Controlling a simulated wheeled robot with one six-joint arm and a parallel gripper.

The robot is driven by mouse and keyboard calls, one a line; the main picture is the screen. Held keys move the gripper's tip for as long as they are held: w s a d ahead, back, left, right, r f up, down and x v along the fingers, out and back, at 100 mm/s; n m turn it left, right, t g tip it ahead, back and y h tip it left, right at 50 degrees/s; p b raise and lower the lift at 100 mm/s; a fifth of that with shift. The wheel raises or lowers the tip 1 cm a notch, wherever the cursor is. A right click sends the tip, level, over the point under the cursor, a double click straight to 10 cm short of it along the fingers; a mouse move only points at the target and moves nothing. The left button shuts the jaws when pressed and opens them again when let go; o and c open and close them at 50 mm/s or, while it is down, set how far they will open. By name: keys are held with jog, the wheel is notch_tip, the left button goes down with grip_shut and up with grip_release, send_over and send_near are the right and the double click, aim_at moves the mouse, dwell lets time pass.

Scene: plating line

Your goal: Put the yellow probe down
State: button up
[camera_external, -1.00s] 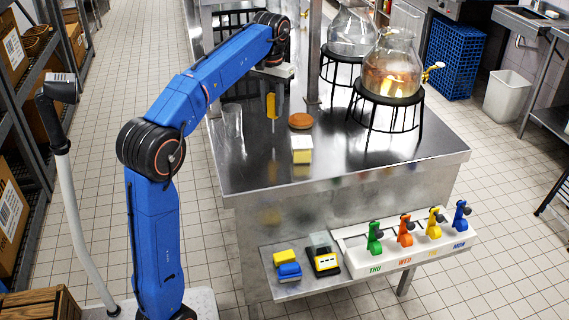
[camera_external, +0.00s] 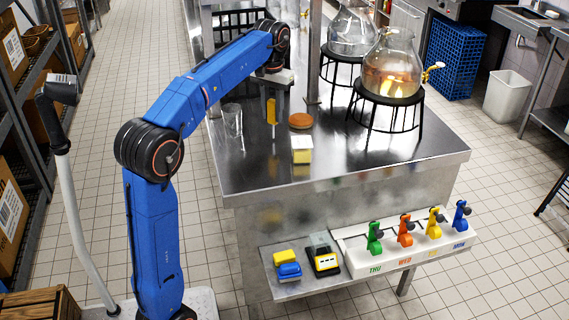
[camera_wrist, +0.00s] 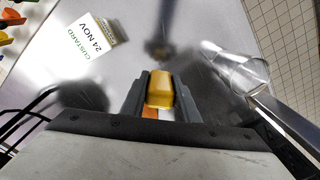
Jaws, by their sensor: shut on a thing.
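The yellow probe (camera_external: 271,110) is upright in my gripper (camera_external: 270,94), its thin metal stem pointing down over the steel counter (camera_external: 345,155). In the wrist view the probe's yellow handle (camera_wrist: 160,88) sits between the two grey fingers of my gripper (camera_wrist: 160,95), which are shut on it. The probe's tip is hard to make out against the shiny counter, so I cannot tell whether it touches the surface.
A clear glass (camera_external: 233,120) stands left of the probe, close by in the wrist view (camera_wrist: 235,68). Glass dispensers (camera_external: 392,68) on black stands are farther right. The front counter is clear.

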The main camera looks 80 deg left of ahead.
jog(key=shift+f, duration=0.4)
jog(key=o, duration=1.2)
jog(key=shift+c, duration=0.2)
notch_tip(320, 180, up, 12)
jog(key=shift+d+f, duration=0.1)
jog(key=s+d+f+m+t, duration=0.15)
jog(key=d+f, duration=0.25)
jog(key=d, duration=0.4)
jog(key=s+d+f+m, duration=0.1)
jog(key=s+d+f, duration=0.15)
jog(key=d, duration=0.55)
jog(key=s+d+f+m+t, duration=0.1)
jog(key=d+f+m, duration=0.1)
jog(key=d+f, duration=0.45)
jog(key=s+d+f+m, duration=0.1)
jog(key=s+d+f, duration=0.4)
jog(key=f, duration=0.3)
jog(key=s+d+f+m+t, duration=0.1)
jog(key=s+d+f+m, duration=0.1)
jog(key=s+d+f, duration=0.4)
jog(key=s+d+f+m+t, duration=0.1)
jog(key=s+d+f, duration=0.4)
jog(key=f, duration=0.4)
jog(key=shift+s+d+f, duration=0.2)
jog(key=shift+d+f, duration=0.1)
jog(key=shift+d, duration=0.05)
